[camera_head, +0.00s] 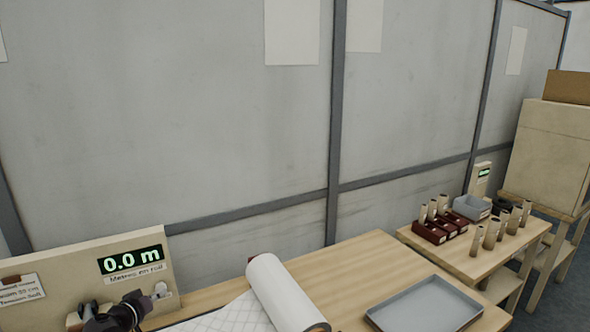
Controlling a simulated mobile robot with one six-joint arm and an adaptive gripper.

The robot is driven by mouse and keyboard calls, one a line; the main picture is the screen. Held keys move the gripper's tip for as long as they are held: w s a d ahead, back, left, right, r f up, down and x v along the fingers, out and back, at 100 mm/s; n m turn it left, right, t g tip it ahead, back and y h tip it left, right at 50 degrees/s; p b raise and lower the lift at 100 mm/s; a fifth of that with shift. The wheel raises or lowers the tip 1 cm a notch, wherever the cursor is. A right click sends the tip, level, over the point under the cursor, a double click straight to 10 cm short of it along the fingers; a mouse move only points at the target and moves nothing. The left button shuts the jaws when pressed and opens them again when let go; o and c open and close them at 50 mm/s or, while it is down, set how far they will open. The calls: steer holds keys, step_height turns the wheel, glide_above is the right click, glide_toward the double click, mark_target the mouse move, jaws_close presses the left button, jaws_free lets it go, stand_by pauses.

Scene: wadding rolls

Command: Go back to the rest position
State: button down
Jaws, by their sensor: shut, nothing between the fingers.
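A dark, jointed shape that looks like my gripper (132,306) is at the bottom left edge, in front of the pale panel. It is small and partly cut off by the frame, and it appears shut with nothing held. The rest of my arm is out of view. A white wadding roll (284,290) lies on the wooden table (345,268), with a quilted white sheet (235,318) spread to its left.
The pale panel (60,265) carries a display (131,260) reading "0.0 m". A grey tray (424,304) sits empty right of the roll. Grey wall panels stand behind.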

step_height(320, 180, up, 28)
steer(key=p, duration=2.7)
steer(key=shift+r+p, duration=0.4)
steer(key=shift+r, duration=0.05)
steer(key=shift+s, duration=0.1)
steer(key=shift+s, duration=0.65)
